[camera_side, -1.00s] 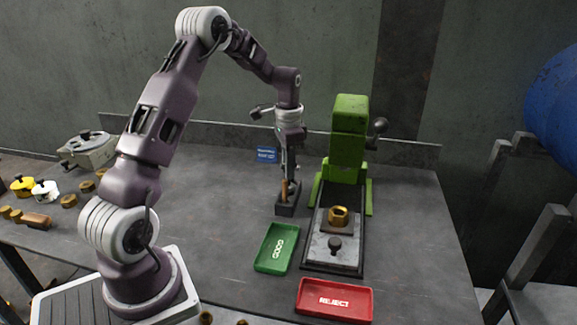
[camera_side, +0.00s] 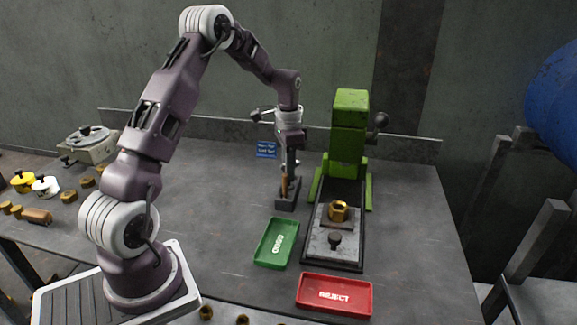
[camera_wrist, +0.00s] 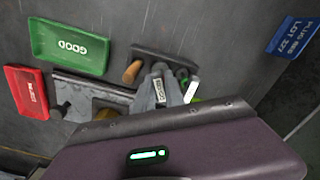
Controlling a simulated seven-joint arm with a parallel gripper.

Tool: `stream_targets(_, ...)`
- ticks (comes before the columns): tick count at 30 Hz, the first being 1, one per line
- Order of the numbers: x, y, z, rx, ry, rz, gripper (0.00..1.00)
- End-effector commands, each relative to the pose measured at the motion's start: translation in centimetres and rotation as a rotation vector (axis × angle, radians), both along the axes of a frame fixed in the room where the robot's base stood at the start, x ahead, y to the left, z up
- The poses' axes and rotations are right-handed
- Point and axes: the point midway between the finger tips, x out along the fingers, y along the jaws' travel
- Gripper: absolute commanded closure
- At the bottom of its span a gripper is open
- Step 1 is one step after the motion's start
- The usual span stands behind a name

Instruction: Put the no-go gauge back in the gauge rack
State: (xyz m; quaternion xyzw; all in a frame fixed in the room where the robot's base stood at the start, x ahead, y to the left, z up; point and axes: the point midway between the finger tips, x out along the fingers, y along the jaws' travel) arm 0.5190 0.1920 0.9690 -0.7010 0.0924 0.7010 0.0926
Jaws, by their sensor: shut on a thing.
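The gauge rack (camera_side: 287,205) is a small dark block standing on the bench left of the green press. In the wrist view its dark top (camera_wrist: 180,60) lies just beyond my fingers. A wooden handle (camera_side: 284,187) stands upright at the rack; it also shows in the wrist view (camera_wrist: 132,72), left of my fingers. My gripper (camera_side: 290,172) points down right at the rack and is shut on the no-go gauge, which is mostly hidden by the fingers. A small pale label (camera_wrist: 160,90) shows between them. I cannot tell whether the gauge's lower end is seated in the rack.
The green press (camera_side: 349,135) stands close to the right, with a brass nut (camera_side: 338,211) on its bed. A green GOOD tray (camera_side: 276,243) and a red REJECT tray (camera_side: 334,295) lie nearer the front. A blue sign (camera_side: 266,149) is behind. The bench left of the rack is clear.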

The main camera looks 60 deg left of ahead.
Motion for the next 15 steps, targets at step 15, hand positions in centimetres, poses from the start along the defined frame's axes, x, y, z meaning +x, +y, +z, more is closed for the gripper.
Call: stream_targets(15, 0.0, 0.0, -0.92, 0.0, 0.0, 0.0, 1.0)
